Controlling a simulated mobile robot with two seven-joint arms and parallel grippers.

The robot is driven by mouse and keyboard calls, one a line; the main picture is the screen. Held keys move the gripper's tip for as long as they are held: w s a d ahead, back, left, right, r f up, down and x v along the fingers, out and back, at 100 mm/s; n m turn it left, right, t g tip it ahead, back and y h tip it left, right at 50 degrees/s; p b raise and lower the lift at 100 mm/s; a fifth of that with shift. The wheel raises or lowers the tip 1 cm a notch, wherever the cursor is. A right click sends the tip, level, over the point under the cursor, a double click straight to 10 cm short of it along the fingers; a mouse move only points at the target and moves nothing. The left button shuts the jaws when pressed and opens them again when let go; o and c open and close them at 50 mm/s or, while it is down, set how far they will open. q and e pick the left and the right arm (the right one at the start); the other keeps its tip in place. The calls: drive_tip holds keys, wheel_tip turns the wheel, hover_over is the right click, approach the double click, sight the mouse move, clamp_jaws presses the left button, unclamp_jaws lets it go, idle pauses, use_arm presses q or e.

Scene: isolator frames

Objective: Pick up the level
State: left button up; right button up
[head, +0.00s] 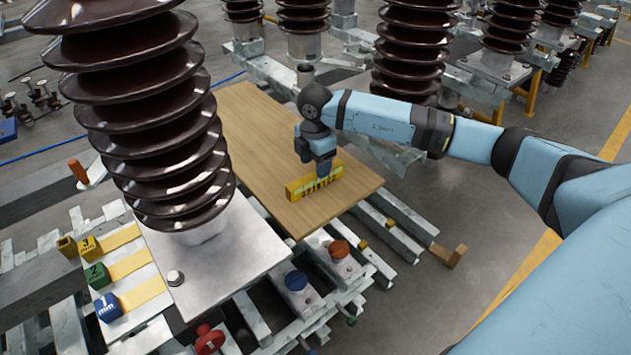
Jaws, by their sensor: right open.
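The level (300,190) is a yellow bar with dark markings. It lies on the wooden board (250,120), near the board's front right part. My right arm comes in from the right, and its gripper (325,172) points down at the level's right half. The gripper is open. Its fingertips are small and partly hidden against the level, so I cannot tell whether they touch it. My left gripper is not in view.
A large brown ribbed insulator (150,100) on a metal plate (225,265) stands left of the board. More insulators (412,45) stand behind. Yellow, green and blue blocks (107,305) sit at lower left. Blue (296,281) and orange (338,249) knobs are in front. The board's left part is clear.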

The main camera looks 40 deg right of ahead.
sight(316, 180)
drive_tip(key=f, duration=0.2)
drive_tip(key=f+b, duration=0.1)
drive_tip(key=f, duration=0.2)
drive_tip(key=shift+w+d+f, duration=0.15)
drive_tip(key=shift+d+f, duration=0.05)
drive_tip(key=shift+f, duration=0.15)
clamp_jaws()
